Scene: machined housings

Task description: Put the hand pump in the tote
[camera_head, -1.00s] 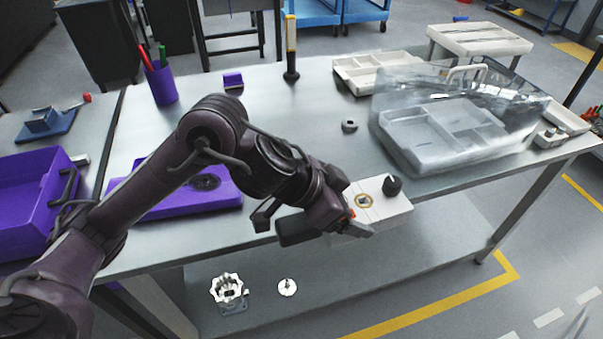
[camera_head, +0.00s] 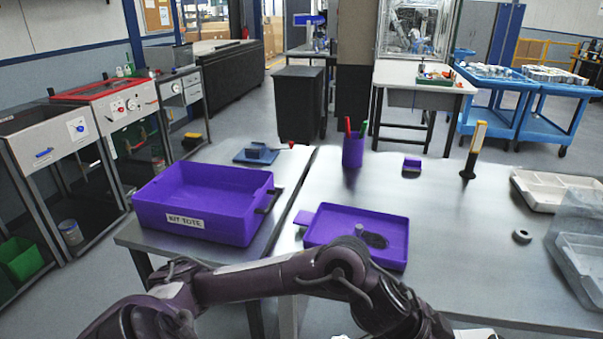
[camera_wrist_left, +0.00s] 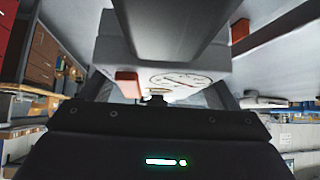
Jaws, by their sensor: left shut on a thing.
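The purple tote (camera_head: 205,182), marked "KIT TOTE", stands open on the left table in the head view; its visible floor is empty. In the left wrist view my left gripper (camera_wrist_left: 178,30) is shut on a pale box-like body with a round dial, which I take to be the hand pump (camera_wrist_left: 215,72). The gripper's dark parts hide much of it. In the head view my left arm runs along the bottom to the right, and the gripper is out of frame. A white sliver at the bottom edge may be the pump. My right gripper is not in view.
A purple tray (camera_head: 395,225) holding dark and grey parts lies right of the tote. A blue device with a red-knobbed lever (camera_head: 262,152) sits behind the tote.

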